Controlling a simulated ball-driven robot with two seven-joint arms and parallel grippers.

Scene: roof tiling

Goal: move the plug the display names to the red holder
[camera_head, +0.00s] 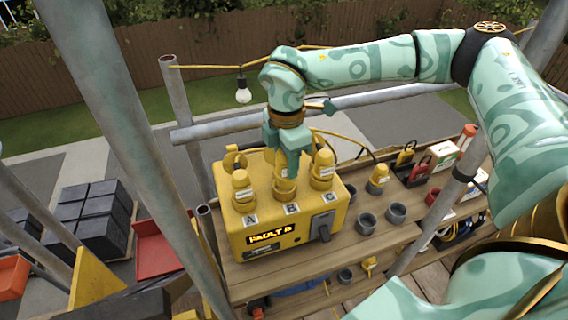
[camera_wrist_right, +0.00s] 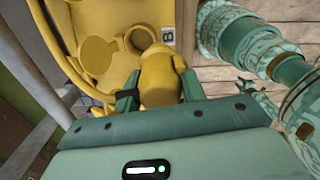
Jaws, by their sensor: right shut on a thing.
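The yellow fault box (camera_head: 320,215) stands on the plank bench, with sockets marked A, B and C. Its display (camera_head: 270,234) reads FAULT B. My right gripper (camera_head: 286,172) points down over the middle position, B, and is shut on a yellow plug (camera_head: 284,188). In the right wrist view the held plug (camera_wrist_right: 160,78) sits between the fingers, beside an open socket ring (camera_wrist_right: 138,40); I cannot tell if it is fully clear of its socket. Yellow plugs stand at A (camera_head: 242,187) and C (camera_head: 323,167). A red cup-like holder (camera_head: 433,196) is on the right. My left gripper is out of view.
Grey cups (camera_head: 366,223) and (camera_head: 396,212) stand right of the box. Another yellow plug (camera_head: 378,178) stands behind them. Padlocks (camera_head: 418,171) and a small box (camera_head: 444,153) are at the back right. A scaffold pole (camera_head: 430,215) crosses the bench near the red holder.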

